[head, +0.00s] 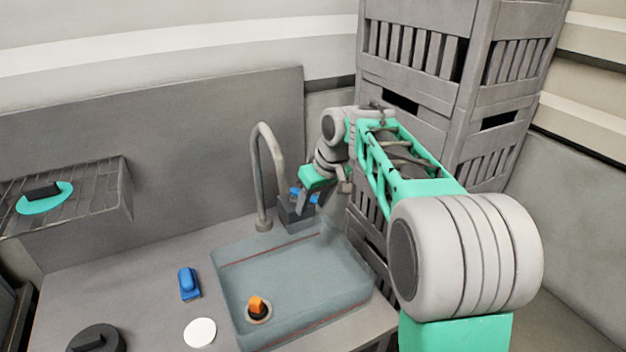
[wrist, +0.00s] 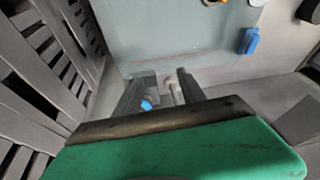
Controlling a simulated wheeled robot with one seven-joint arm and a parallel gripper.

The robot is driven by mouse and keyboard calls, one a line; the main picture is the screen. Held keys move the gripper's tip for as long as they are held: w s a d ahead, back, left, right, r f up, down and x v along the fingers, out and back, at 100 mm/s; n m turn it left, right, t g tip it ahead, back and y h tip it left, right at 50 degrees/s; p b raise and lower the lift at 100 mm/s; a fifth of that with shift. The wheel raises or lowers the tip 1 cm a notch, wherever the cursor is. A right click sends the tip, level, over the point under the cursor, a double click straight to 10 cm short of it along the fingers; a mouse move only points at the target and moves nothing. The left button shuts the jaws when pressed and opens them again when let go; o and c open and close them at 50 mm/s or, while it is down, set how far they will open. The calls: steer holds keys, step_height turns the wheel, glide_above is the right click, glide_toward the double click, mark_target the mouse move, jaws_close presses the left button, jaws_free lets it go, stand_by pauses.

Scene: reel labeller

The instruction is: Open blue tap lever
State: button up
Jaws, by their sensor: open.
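The blue tap lever (head: 296,193) shows in the head view on top of a dark block (head: 294,216) beside the spout, at the back edge of the sink. My gripper (head: 312,205) is right at it and partly covers it. In the wrist view my gripper (wrist: 163,88) is open, with two dark fingers pointing toward the sink side. A small blue part of the lever (wrist: 147,105) shows close to the left finger, lying between the fingers. Whether a finger touches the lever cannot be told. The curved grey spout (head: 257,170) stands just left of the block.
The sink basin (head: 238,265) holds an orange-topped item (head: 257,306). A blue object (head: 188,283) and a white disc (head: 200,332) lie on the counter. A dark round item (head: 96,340) is at front left. A wire rack (head: 105,190) hangs left. Grey stacked crates (head: 415,90) stand close behind my arm.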

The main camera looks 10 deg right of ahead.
steer(key=w+d+r+n+p, duration=0.1)
steer(key=w+d+n+p, duration=0.15)
steer(key=w, duration=0.65)
steer(key=n+p, duration=0.2)
steer(key=p, duration=0.2)
glide_toward(314, 198)
steer(key=shift+y, duration=0.5)
steer(key=x, duration=0.8)
steer(key=shift+w+d, duration=0.15)
steer(key=shift+w, duration=0.25)
jaws_close()
